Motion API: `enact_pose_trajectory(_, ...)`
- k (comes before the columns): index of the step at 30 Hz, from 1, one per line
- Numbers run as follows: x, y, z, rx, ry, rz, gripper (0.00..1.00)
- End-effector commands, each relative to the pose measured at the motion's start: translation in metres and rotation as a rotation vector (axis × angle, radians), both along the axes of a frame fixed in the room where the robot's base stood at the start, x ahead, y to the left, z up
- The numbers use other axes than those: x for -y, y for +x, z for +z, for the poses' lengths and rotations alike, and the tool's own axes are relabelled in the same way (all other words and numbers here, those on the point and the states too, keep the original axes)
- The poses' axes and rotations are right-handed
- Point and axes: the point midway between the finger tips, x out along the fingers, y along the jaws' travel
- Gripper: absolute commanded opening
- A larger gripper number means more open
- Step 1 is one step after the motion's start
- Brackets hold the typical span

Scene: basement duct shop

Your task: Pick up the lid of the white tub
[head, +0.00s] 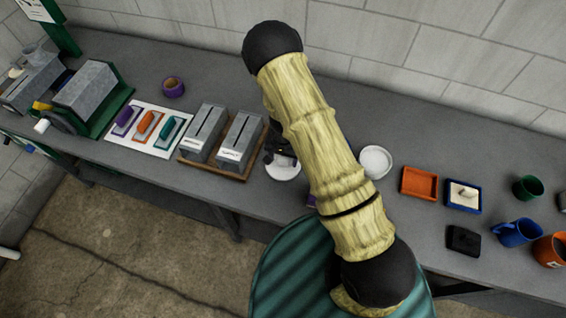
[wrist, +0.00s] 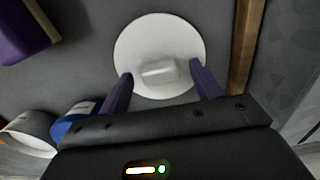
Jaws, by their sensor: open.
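A round white lid (wrist: 135,45) with a raised block-shaped handle (wrist: 158,72) fills the upper middle of the wrist view. In the head view the white lid (head: 283,173) shows partly beneath my dark gripper (head: 280,155), beside the wooden tray. My gripper (wrist: 161,70) is open and empty. Its two purple fingers lie on either side of the handle in the wrist view, with gaps on both sides. Whether the fingertips are down at the handle's height I cannot tell. The tub's body under the lid is not visible.
A wooden tray (head: 217,172) with two grey metal boxes stands close left of the lid. A white round dish (head: 376,162) is right of my arm. A purple block (wrist: 25,28) and a blue container (wrist: 75,122) are nearby. My arm hides the bench's middle.

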Motion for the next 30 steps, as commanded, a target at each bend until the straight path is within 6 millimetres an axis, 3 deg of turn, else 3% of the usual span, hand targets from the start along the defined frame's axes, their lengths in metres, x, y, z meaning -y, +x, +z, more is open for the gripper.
enact_pose_trajectory(8,0.000,0.000,0.000,0.000,0.000,0.000,0.65)
enact_pose_trajectory(15,0.000,0.000,0.000,0.000,0.000,0.000,0.20)
enact_pose_trajectory(16,0.000,0.000,0.000,0.000,0.000,0.000,0.18)
enact_pose_trajectory(25,0.000,0.000,0.002,0.001,0.000,0.000,0.17)
enact_pose_trajectory(30,-0.001,0.001,0.014,0.002,0.000,0.003,0.17)
